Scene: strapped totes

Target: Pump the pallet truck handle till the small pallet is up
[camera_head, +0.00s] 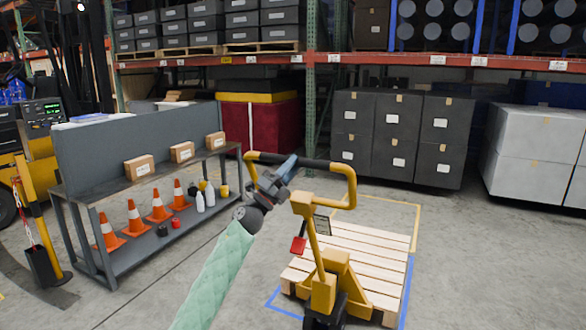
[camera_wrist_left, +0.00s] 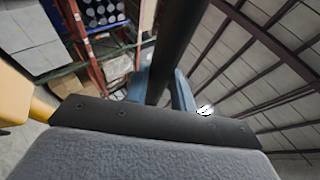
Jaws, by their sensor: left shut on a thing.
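The yellow pallet truck (camera_head: 323,290) stands in the middle right of the head view, its loop handle (camera_head: 352,190) raised, with a black grip bar (camera_head: 318,163) across the top. The small wooden pallet (camera_head: 365,245) sits low over the truck's forks, which are hidden under it; I cannot tell its exact height off the floor. My left gripper (camera_head: 283,172) is shut on the handle's black bar near its left end. In the left wrist view the black bar (camera_wrist_left: 178,40) runs between the blue fingers (camera_wrist_left: 160,88). My right gripper is not in view.
A grey workbench (camera_head: 100,190) with boxes, cones and bottles stands on the left. Blue and yellow floor tape (camera_head: 409,285) borders the pallet. Dark cartons (camera_head: 395,135) and pale crates (camera_head: 540,150) stand behind under the racking. The floor at right is clear.

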